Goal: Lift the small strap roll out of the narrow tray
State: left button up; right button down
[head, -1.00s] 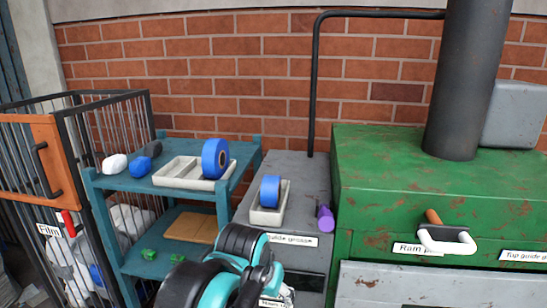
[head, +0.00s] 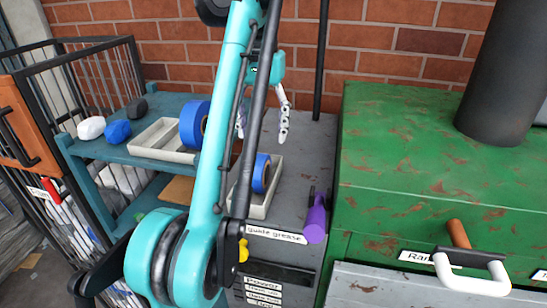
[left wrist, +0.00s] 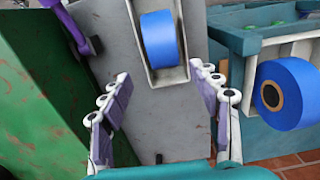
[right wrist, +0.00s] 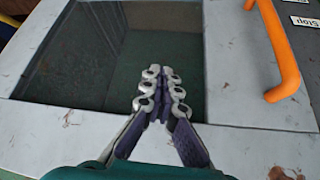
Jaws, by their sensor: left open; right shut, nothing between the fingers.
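The small blue strap roll (head: 262,172) stands on edge in the narrow tray (head: 255,212), a pale tray on the grey cabinet top. My left arm crosses in front and hides part of both in the head view. My left gripper (head: 262,118) is open and empty above and behind the roll. In the left wrist view, the roll (left wrist: 158,42) and the narrow tray (left wrist: 183,72) lie ahead, between the open fingers (left wrist: 160,72), with no visible contact. My right gripper (right wrist: 163,76) is shut and empty, over an opening in a pale worn surface.
A larger blue roll (head: 190,128) stands in a wider pale tray (head: 150,137) on the teal shelf to the left. A purple item (head: 315,222) is at the cabinet's front right. A green machine (head: 430,170) rises on the right. An orange handle (right wrist: 285,55) is near my right gripper.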

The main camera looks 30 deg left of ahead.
aim_at(256, 157)
pick_arm(q)
jog(key=s, duration=0.2)
jog(key=s+f+b, duration=0.1)
jog(key=s, duration=0.1)
jog(key=shift+f, duration=0.15)
jog(key=shift+s+f, duration=0.15)
jog(key=shift+f, duration=0.05)
jog(key=w+f, duration=0.1)
jog(key=f, duration=0.1)
jog(key=w+f, duration=0.1)
jog(key=w, duration=0.1)
jog(key=shift+a+f, duration=0.1)
jog(key=shift+f, duration=0.3)
jog(key=shift+s+f, duration=0.55)
jog(key=shift+f, duration=0.05)
jog(key=shift+s, duration=0.35)
jog(key=shift+w+f, duration=0.1)
jog(key=shift+w, duration=0.45)
jog(key=c, duration=0.9)
jog(key=shift+s, duration=0.1)
jog(key=c, duration=0.4)
jog(key=shift+s, duration=0.25)
pick_arm(e)
jog(key=shift+s+f, duration=0.2)
jog(key=shift+s, duration=0.4)
jog(key=shift+s+f, duration=0.15)
jog(key=shift+s, duration=0.4)
